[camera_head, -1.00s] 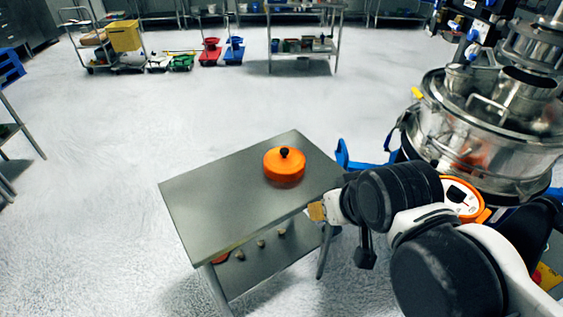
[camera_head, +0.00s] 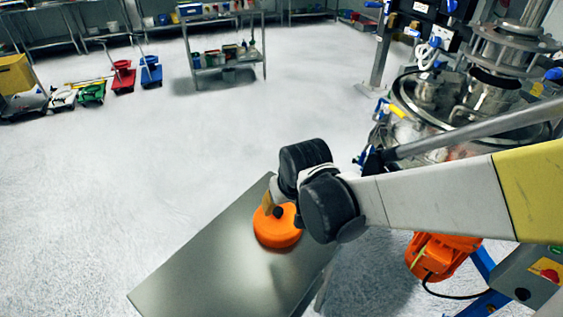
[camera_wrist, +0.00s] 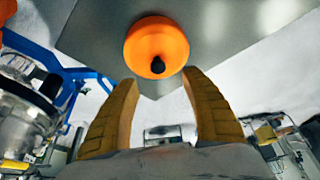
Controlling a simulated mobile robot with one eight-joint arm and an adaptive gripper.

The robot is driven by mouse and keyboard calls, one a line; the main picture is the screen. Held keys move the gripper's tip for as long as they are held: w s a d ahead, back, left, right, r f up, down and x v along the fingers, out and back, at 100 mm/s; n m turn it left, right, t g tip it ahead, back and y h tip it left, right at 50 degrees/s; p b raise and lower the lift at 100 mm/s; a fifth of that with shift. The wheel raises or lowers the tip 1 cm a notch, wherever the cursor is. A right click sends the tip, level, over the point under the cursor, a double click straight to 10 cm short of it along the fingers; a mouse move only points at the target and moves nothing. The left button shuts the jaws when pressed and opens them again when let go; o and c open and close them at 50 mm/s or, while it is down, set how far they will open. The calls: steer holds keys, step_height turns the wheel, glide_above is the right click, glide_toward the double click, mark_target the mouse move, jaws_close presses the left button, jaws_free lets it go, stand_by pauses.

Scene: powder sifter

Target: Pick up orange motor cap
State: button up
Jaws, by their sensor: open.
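The orange motor cap (camera_head: 275,232) is a round orange cap with a black knob on top. It sits on the metal table (camera_head: 215,262) near its far corner. In the wrist view the cap (camera_wrist: 150,42) lies ahead of my fingertips, with its knob towards me. My gripper (camera_wrist: 157,82) has two yellow-brown fingers spread apart with nothing between them. In the head view my gripper (camera_head: 268,203) shows only in part, close by the cap; my wrist covers the rest. The cap appears apart from the fingers.
A large steel sifter machine (camera_head: 470,100) stands to the right, with an orange motor (camera_head: 440,255) low beside it. A shelf cart (camera_head: 225,60) and red and blue buckets (camera_head: 123,78) stand far back. The floor left of the table is clear.

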mark_target(279, 211)
steer(key=b+x, duration=0.2)
steer(key=x, duration=0.3)
steer(key=shift+d+f, duration=0.1)
steer(key=b+x, duration=0.1)
steer(key=x, duration=0.2)
steer(key=b+x, duration=0.2)
steer(key=x, duration=0.1)
steer(key=shift+w+d, duration=0.15)
steer(key=shift+w, duration=0.3)
jaws_close()
